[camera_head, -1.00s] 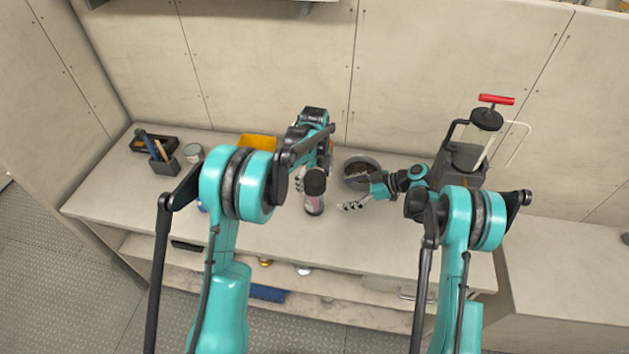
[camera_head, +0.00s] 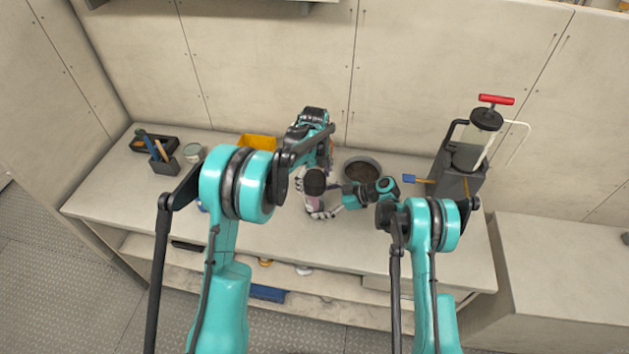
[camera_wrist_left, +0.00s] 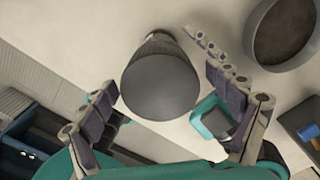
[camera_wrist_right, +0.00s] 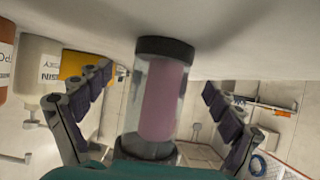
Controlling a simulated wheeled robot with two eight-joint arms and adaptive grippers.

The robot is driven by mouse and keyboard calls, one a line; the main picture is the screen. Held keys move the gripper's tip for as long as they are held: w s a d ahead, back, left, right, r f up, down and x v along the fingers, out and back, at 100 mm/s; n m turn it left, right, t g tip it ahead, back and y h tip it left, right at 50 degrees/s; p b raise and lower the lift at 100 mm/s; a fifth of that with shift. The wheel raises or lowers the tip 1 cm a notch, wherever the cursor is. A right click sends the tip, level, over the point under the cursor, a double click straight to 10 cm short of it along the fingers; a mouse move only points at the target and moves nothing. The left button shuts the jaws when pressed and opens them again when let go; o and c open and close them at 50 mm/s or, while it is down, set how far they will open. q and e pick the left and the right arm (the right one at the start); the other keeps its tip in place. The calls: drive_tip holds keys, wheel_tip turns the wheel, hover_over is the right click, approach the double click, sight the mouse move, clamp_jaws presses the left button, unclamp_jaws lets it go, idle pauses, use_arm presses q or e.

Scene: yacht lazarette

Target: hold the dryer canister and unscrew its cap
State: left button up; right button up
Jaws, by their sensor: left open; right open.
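The dryer canister (camera_head: 313,200) stands upright on the bench, a clear cylinder with pink contents and dark ends. Its dark cap (camera_wrist_left: 160,85) faces up, between the spread fingers of my left gripper (camera_wrist_left: 180,108) in the left wrist view. In the right wrist view, which is upside down, the canister (camera_wrist_right: 165,98) stands between the open fingers of my right gripper (camera_wrist_right: 155,83). In the head view my right gripper (camera_head: 327,211) is at the canister's lower front right. I cannot tell whether any finger touches it. My left arm partly hides the left gripper in the head view.
A dark round bowl (camera_head: 362,168) lies just behind and right of the canister. A yellow bin (camera_head: 258,141), a tool holder (camera_head: 164,165) and a jar (camera_head: 193,152) stand to the left. A pump with red handle (camera_head: 486,125) stands at right. The front right bench is clear.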

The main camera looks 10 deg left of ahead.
drive_tip(key=shift+a+f, duration=0.2)
drive_tip(key=shift+a, duration=0.2)
drive_tip(key=c, duration=1.4)
use_arm(q)
drive_tip(key=c, duration=1.4)
use_arm(e)
drive_tip(key=o, duration=0.3)
drive_tip(key=c, duration=0.9)
drive_tip(key=shift+c, duration=0.2)
